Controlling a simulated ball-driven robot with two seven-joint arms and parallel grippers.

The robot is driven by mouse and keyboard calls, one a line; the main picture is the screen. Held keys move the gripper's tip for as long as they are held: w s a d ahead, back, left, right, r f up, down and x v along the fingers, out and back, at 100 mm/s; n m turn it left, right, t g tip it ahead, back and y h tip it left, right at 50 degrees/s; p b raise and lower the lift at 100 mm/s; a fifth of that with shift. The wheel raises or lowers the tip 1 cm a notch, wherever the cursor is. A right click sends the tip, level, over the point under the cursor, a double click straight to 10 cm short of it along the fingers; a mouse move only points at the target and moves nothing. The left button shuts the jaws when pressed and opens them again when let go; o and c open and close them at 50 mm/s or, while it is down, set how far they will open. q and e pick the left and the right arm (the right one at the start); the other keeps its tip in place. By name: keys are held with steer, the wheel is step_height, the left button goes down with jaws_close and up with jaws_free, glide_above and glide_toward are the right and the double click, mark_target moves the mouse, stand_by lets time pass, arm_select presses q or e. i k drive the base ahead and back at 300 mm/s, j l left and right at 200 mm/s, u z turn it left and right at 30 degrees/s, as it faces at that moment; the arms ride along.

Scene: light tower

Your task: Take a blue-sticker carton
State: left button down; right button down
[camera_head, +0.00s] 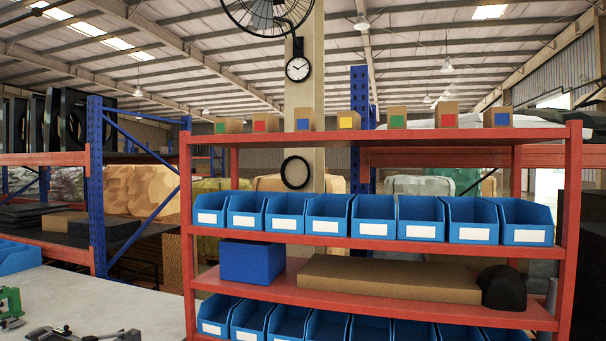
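Several small brown cartons with coloured stickers stand in a row on the top board of the red shelf (380,136). One blue-sticker carton (303,119) stands left of the middle, between a red-sticker carton (265,123) and a yellow-sticker carton (348,119). Another blue-sticker carton (498,117) stands near the right end, right of a red-sticker carton (446,114). Green-sticker cartons stand at the left end (229,126) and right of the yellow one (397,117). Neither of my grippers is in view.
Blue bins (375,220) fill the second board and the lowest visible one. Between them lie a blue box (252,262), a long flat carton (390,279) and a dark rounded object (503,288). A pale worktop (110,298) with green and grey tools is at lower left.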

mark_target(305, 119)
steer(key=i+j, duration=0.2)
steer(key=i+j+z, duration=0.15)
steer(key=j, duration=0.3)
steer(key=i+j, duration=0.3)
steer(key=i+j+z, duration=0.1)
steer(key=j, duration=0.25)
steer(key=i, duration=0.1)
